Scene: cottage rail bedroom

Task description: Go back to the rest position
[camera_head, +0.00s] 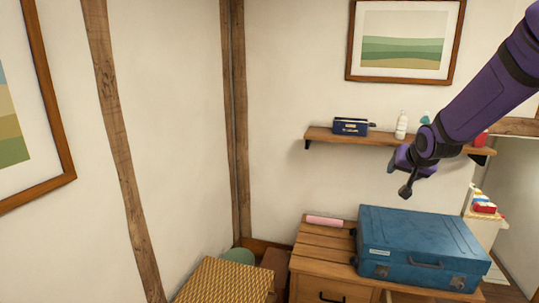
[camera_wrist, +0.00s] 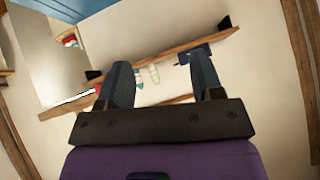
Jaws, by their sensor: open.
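My gripper (camera_head: 406,184) hangs from my purple arm at the right of the head view, in front of the wall shelf and above the blue suitcase (camera_head: 420,238). In the wrist view my gripper (camera_wrist: 166,85) shows two dark fingers spread wide apart, with nothing between them that they touch. The wall shelf (camera_head: 330,135) with its bottles appears beyond the fingers, and the shelf also shows tilted in the wrist view (camera_wrist: 210,45). My arm hides part of the shelf's right side.
The suitcase lies on a wooden dresser (camera_head: 318,240) with a pink roll (camera_head: 324,221). On the shelf are a dark blue case (camera_head: 350,126), a white bottle (camera_head: 401,125) and a red item (camera_head: 481,140). A woven basket (camera_head: 225,282) stands lower left. Framed pictures hang on the walls.

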